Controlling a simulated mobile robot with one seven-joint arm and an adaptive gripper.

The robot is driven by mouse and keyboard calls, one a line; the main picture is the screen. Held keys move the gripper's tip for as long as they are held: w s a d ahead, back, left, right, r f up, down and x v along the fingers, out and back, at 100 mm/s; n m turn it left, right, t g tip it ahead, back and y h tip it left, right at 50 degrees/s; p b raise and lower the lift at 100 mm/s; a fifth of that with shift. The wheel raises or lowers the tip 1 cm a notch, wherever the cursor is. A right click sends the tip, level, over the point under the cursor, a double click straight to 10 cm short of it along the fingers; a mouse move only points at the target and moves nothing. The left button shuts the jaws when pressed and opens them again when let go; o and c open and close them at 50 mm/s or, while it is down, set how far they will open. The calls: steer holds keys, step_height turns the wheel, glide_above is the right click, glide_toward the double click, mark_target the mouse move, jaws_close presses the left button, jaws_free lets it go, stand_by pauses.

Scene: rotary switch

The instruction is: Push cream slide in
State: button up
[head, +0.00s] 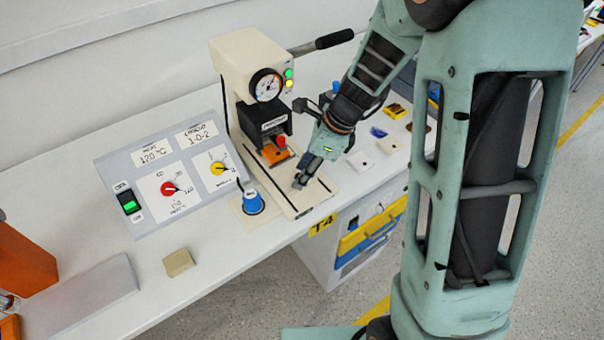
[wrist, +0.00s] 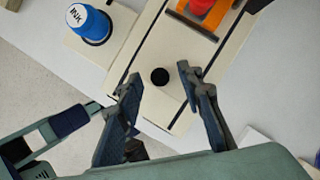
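The cream slide (head: 316,194) lies in the base of the cream press (head: 240,58) and sticks out toward the front edge of the bench. In the wrist view the slide (wrist: 166,100) carries a round black knob (wrist: 160,76) near its outer end. My gripper (head: 300,181) is over this outer end, pointing down. In the wrist view its fingers (wrist: 158,73) are spread apart, one on each side of the knob, with gaps to it. I cannot tell how high the fingertips are above the slide.
A blue ink pot (head: 253,202) stands left of the slide. An orange piece (head: 275,155) with a red knob sits under the press head. A sloped control panel (head: 168,180) is to the left. Several small tiles (head: 388,145) lie right. A beige block (head: 179,262) lies in front.

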steer(key=shift+a+f, duration=0.1)
steer(key=shift+f, duration=0.3)
steer(key=shift+c, duration=0.4)
jaws_close()
